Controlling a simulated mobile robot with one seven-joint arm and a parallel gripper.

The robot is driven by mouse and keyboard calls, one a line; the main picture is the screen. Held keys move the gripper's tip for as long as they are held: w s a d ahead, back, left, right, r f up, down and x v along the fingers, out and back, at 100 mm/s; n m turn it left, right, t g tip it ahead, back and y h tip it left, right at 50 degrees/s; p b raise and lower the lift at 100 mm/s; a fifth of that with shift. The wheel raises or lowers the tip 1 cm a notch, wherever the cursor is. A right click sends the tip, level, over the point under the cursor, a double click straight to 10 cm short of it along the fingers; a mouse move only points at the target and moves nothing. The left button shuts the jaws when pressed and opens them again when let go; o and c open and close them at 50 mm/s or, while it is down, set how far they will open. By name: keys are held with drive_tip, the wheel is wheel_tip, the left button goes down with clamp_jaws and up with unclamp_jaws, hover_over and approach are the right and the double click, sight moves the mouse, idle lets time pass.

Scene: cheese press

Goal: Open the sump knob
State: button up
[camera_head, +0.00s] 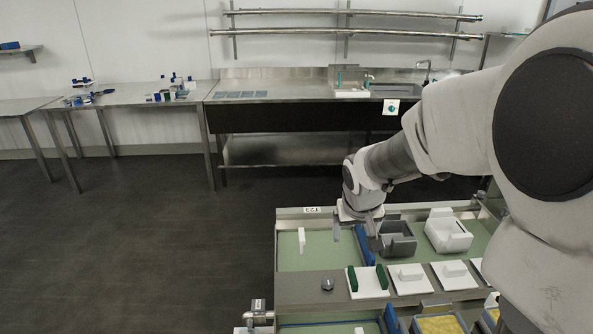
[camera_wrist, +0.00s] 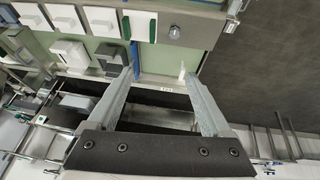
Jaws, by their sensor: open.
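A small round grey knob (camera_head: 327,284) sits on the steel strip between the two green-floored basins of the near bench. It also shows near the top of the wrist view (camera_wrist: 174,32). Which fitting is the sump knob cannot be told for sure; a metal fitting (camera_head: 258,305) also sticks out at the bench's lower left. My gripper (camera_head: 355,236) is over the far basin, beyond the knob and slightly right of it. In the wrist view my gripper (camera_wrist: 158,76) has its fingers wide apart with nothing between them, and the knob lies past the fingertips.
White lids (camera_head: 408,279) line the strip right of the knob; the first has green side pieces. A grey box (camera_head: 397,238) and a white box (camera_head: 447,235) stand beyond. A white upright piece (camera_head: 301,241) and blue divider (camera_head: 364,244) are in the far basin. Open floor lies left.

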drive_tip(key=y+b, duration=0.1)
drive_tip(key=b, duration=0.2)
approach(328, 280)
drive_tip(key=b+x, duration=0.2)
drive_tip(key=x, duration=0.6)
drive_tip(key=shift+w+f+b, duration=0.1)
drive_tip(key=shift+f+b, duration=0.15)
drive_tip(key=shift+b, duration=0.1)
clamp_jaws()
